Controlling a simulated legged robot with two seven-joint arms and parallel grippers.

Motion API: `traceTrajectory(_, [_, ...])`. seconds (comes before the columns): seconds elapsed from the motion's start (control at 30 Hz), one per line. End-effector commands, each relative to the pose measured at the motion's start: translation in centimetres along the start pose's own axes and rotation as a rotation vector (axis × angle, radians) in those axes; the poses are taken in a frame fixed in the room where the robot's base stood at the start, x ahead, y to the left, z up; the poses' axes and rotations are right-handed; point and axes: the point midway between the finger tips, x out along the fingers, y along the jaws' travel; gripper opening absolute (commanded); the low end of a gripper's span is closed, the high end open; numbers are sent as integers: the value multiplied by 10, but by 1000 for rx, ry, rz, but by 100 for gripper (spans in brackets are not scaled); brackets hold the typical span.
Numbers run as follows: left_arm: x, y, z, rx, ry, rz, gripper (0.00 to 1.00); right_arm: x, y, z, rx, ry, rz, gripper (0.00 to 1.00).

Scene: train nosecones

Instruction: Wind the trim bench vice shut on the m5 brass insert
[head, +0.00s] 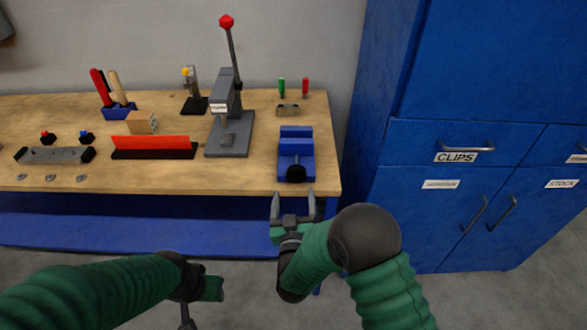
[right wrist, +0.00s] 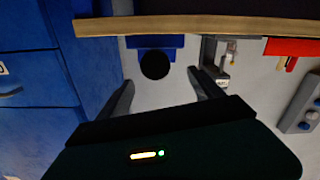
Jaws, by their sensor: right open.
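The blue bench vice (head: 296,142) stands at the right front of the wooden bench, with its dark round knob (head: 295,173) facing me. I cannot make out a brass insert in it. My right gripper (head: 293,194) is open and empty, in front of the bench edge and just short of the vice. In the right wrist view the black knob (right wrist: 155,65) shows between the spread fingers (right wrist: 160,78), beyond their tips, with the vice's blue body (right wrist: 150,41) behind it. My left gripper (head: 187,312) hangs low at the bottom; its fingers are unclear.
The wooden bench (head: 60,180) carries a grey lever press (head: 229,130) left of the vice, a red bar (head: 150,141) on a black base and a small screwdriver rack (head: 288,109). A blue cabinet (head: 420,145) stands close on the right. The floor before the bench is clear.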

Motion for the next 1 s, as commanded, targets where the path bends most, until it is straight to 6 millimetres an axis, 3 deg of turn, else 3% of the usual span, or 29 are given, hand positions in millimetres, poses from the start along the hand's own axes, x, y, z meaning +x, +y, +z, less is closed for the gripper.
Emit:
traceTrajectory(0.2, [-3, 0, -1, 1, 0, 0, 42, 59, 4, 0, 2, 1, 5, 76])
traceTrajectory(0.4, [-4, 0, -1, 1, 0, 0, 42, 100, 1, 0, 1, 1, 3, 76])
traceTrajectory(0.57, [-4, 0, -1, 1, 0, 0, 42, 114, 1, 0, -1, 0, 1, 76])
traceTrajectory(0.8, [-4, 0, -1, 0, 0, 0, 42, 116, 1, 0, -1, 0, 0, 76])
traceTrajectory(1.0, [-4, 0, -1, 1, 0, 0, 42, 115, 1, 0, -1, 0, 0, 51])
